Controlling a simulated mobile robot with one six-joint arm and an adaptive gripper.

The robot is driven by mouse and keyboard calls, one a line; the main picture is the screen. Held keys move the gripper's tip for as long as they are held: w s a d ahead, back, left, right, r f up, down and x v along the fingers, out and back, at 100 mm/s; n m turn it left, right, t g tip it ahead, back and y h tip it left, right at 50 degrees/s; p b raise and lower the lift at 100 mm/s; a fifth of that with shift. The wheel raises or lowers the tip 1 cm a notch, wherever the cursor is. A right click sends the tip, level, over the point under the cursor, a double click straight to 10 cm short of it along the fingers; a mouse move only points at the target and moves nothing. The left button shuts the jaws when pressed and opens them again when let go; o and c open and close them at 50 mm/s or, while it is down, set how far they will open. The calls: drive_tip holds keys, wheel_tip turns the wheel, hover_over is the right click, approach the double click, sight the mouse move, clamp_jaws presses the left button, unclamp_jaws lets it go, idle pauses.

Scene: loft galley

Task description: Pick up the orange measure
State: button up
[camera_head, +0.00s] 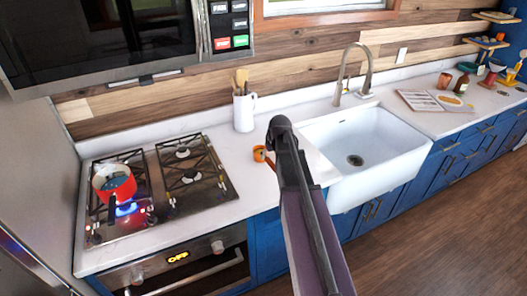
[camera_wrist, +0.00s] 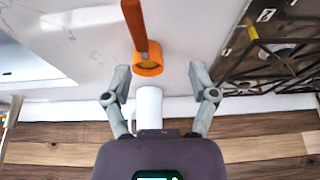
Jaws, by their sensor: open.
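The orange measure (camera_head: 260,153) is a small cup with a handle on the white counter, between the stove and the sink. In the head view, part of it is close to my dark arm, and its handle points toward the front edge. In the wrist view, the measure (camera_wrist: 148,69) shows its round cup with the handle running up the picture. My gripper (camera_wrist: 159,68) is open, its two grey fingers apart, with the cup showing between and slightly above the fingertips. Nothing is held. The fingers cannot be made out in the head view.
A white utensil jug (camera_head: 244,112) stands by the wall behind the measure; it also shows between my fingers in the wrist view (camera_wrist: 149,106). A red pot (camera_head: 114,184) sits over a lit burner at left. The sink (camera_head: 365,145) lies to the right.

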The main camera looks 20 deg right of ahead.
sight(270, 161)
drive_tip(key=shift+t, duration=0.3)
drive_tip(key=d, duration=0.1)
drive_tip(key=w+d+r, duration=0.1)
drive_tip(key=d+r+p, duration=0.1)
drive_tip(key=shift+w+d, duration=0.1)
drive_tip(key=shift+w, duration=0.25)
drive_tip(key=b+x, duration=0.8)
drive_tip(key=shift+w+f, duration=0.1)
drive_tip(key=shift+f, duration=0.15)
drive_tip(key=shift+f, duration=0.1)
idle(0.3)
drive_tip(key=shift+b+x, duration=2.5)
clamp_jaws()
